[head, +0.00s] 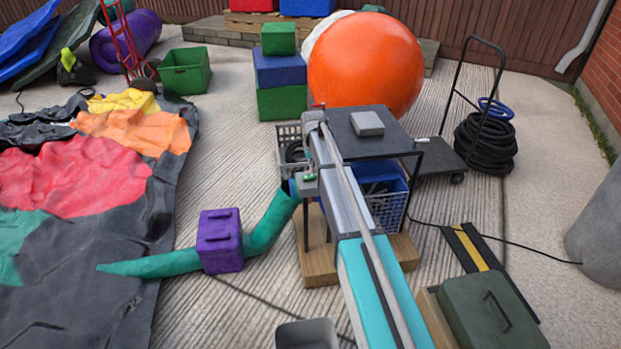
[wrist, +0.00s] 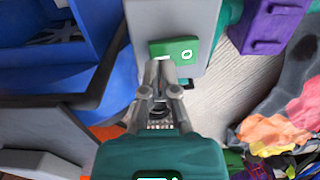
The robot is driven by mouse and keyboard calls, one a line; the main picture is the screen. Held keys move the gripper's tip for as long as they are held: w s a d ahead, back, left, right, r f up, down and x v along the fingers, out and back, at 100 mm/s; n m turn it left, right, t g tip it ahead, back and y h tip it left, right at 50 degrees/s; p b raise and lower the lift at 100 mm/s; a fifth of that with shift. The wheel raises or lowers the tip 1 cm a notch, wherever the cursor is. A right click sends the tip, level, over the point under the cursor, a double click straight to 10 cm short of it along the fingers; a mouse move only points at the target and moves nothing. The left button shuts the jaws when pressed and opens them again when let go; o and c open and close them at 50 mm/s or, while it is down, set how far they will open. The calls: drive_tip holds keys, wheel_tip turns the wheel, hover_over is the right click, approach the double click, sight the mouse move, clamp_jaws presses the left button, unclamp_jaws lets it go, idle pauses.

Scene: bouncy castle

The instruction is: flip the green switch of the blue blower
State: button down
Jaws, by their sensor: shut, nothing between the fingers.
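The green switch (wrist: 178,49) fills the middle of the wrist view. It is a green rocker with a white "O" at its right end, set on a grey box (wrist: 150,18). Blue parts that look like the blower (wrist: 122,75) show left of the box. My gripper (wrist: 163,66) is shut and empty, its fingertips at the switch's lower left edge. I cannot tell whether they touch it. A teal tube (head: 265,236) runs left from there.
The grey table (head: 375,143) has a small grey box on top. A purple block (head: 220,240) lies on the tube. A large orange ball (head: 366,63) is behind. Deflated castle fabric (head: 70,250) covers the left.

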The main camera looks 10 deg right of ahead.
sight(313, 175)
drive_tip(key=shift+f+b, duration=0.75)
drive_tip(key=shift+f, duration=0.05)
idle(0.7)
drive_tip(key=shift+r, duration=0.15)
drive_tip(key=shift+r+p, duration=3.4)
drive_tip(key=shift+p, duration=0.15)
